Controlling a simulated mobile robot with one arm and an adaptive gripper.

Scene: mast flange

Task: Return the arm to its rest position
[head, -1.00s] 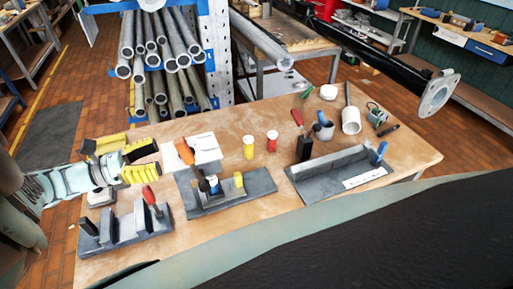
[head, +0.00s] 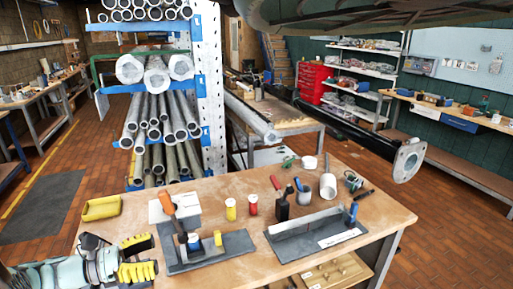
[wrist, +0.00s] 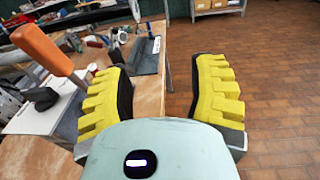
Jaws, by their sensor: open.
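My gripper (head: 142,256) has yellow ribbed fingers and a pale green body. It is at the lower left of the head view, over the left front part of the wooden workbench (head: 345,182). In the wrist view my gripper (wrist: 163,90) has its two fingers spread wide with nothing between them. Behind the gap show the bench's edge and the brick floor. An orange-handled tool (wrist: 48,50) stands to the left of the left finger there, apart from it.
Grey fixture plates (head: 318,234), cups and hand tools stand on the bench. A yellow object (head: 101,208) lies at its left edge. A pipe rack (head: 165,95) stands behind. A long black flanged mast (head: 406,160) reaches in from behind right. The brick floor (head: 455,230) at right is clear.

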